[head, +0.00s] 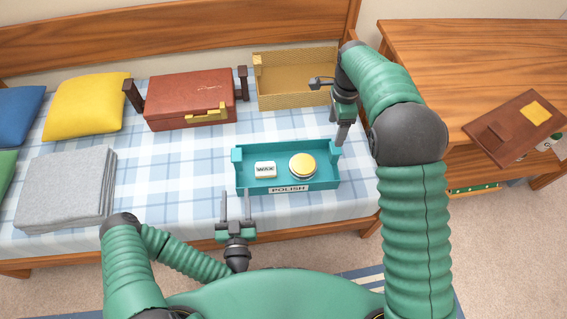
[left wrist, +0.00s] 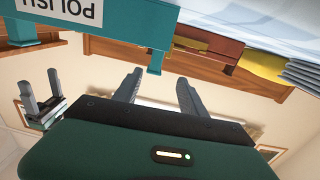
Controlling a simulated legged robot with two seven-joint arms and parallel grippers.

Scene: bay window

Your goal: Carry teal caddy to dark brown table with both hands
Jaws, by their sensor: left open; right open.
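The teal caddy (head: 252,187) sits on the plaid bed, its front label reading POLISH. In the left wrist view, the caddy (left wrist: 152,40) shows upside down beyond the open fingers (left wrist: 158,88). My right gripper (head: 329,108) is open and empty, behind and above the caddy's right end. A brown wooden table (head: 470,60) stands at the right.
A dark brown board (head: 515,128) with a yellow patch lies on the table's front part. On the bed are a red-brown case (head: 190,95), a woven basket (head: 295,80), a folded grey blanket (head: 65,190) and cushions (head: 87,105). A gap separates bed and table.

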